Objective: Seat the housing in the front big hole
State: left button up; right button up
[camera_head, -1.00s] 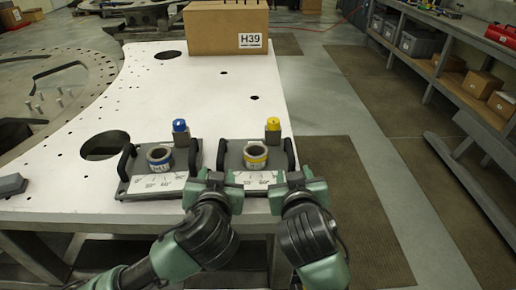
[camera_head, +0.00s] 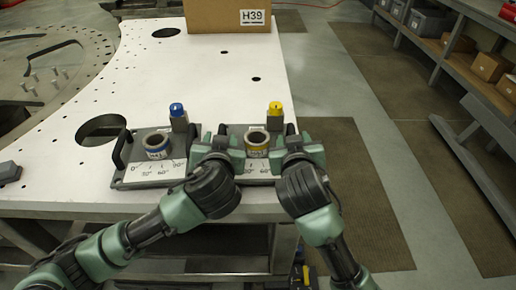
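The white turret plate (camera_head: 215,95) has a large front hole (camera_head: 101,128) on its left and a smaller far hole (camera_head: 166,32). Two dark fixtures with angle-marked labels stand near its front edge. The right fixture (camera_head: 238,130) holds a yellow-banded cylinder (camera_head: 257,142) and a yellow-topped post (camera_head: 275,112). My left gripper (camera_head: 222,143) and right gripper (camera_head: 291,143) are at this fixture's two side handles, largely covering them. Whether the fingers are closed is unclear.
A cardboard box marked H39 (camera_head: 215,15) stands at the back of the plate. A dark block (camera_head: 9,172) lies at the left edge. The plate between the fixtures and the box is clear. Shelves (camera_head: 480,60) stand across the aisle at right.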

aim_at(220, 132)
pick_arm(q)
jog(key=shift+x, duration=1.7)
pick_arm(e)
jog(key=shift+x, duration=1.7)
pick_arm(q)
grip_shut()
pick_arm(e)
grip_shut()
pick_arm(q)
jog(key=shift+w+r, duration=0.15)
jog(key=shift+r, duration=0.2)
pick_arm(e)
jog(key=shift+w+r, duration=0.15)
jog(key=shift+r, duration=0.25)
